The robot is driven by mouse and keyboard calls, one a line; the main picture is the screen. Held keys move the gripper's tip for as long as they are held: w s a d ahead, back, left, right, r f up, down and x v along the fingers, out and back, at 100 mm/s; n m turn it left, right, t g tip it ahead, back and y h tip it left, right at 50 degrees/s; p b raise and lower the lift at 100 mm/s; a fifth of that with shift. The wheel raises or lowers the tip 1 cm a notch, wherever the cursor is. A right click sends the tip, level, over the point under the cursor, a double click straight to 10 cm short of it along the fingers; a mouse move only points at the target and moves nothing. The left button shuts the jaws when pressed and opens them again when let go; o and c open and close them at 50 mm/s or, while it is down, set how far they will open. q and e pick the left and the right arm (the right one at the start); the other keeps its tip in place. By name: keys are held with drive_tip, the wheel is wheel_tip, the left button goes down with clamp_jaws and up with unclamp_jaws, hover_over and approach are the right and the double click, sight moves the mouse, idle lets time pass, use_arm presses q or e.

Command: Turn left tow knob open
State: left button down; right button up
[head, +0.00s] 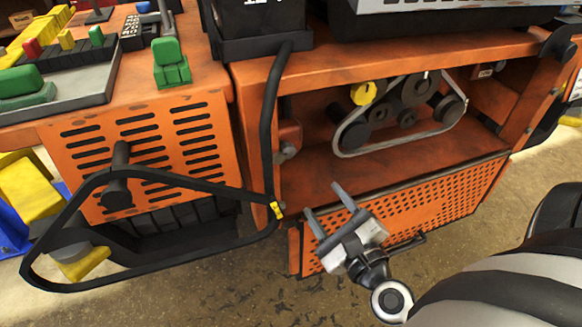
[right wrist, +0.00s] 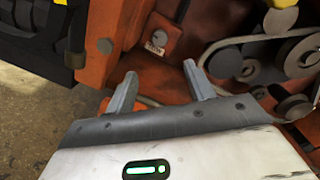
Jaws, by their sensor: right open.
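My right gripper (head: 323,199) is open and empty in front of the orange machine's open bay. Its two grey fingers also show in the right wrist view (right wrist: 159,70), pointing into the bay. Beyond the fingertips, a small dark knob (right wrist: 158,37) sits on an orange plate with a white label that seems to read TOW. The fingers are apart from it. In the head view a grey knob-like part (head: 288,149) shows at the bay's left wall. My left gripper is not in view.
Belt and pulleys (head: 400,112) with a yellow pulley cap (head: 363,92) fill the bay's back. A perforated orange panel (head: 440,207) hangs below. A black bent bar (head: 150,172) with a yellow clip stands left of the bay. A similar labelled part (head: 484,72) is at the right.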

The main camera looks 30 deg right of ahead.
sight(289, 154)
drive_tip(key=w+p, duration=0.1)
drive_tip(key=w, duration=0.3)
drive_tip(key=w+d+p, duration=0.1)
drive_tip(key=w, duration=0.4)
drive_tip(key=w+d+p, duration=0.1)
drive_tip(key=w+p, duration=0.1)
drive_tip(key=w, duration=0.3)
drive_tip(key=shift+w+r, duration=0.15)
drive_tip(key=shift+w, duration=0.05)
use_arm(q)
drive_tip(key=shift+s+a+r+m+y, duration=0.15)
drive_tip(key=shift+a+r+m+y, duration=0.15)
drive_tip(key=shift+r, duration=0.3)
use_arm(e)
drive_tip(key=shift+w, duration=0.65)
drive_tip(key=c, duration=1)
drive_tip(key=shift+n+p, duration=0.6)
drive_tip(key=shift+p, duration=0.05)
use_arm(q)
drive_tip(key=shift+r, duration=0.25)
use_arm(e)
drive_tip(key=o, duration=1)
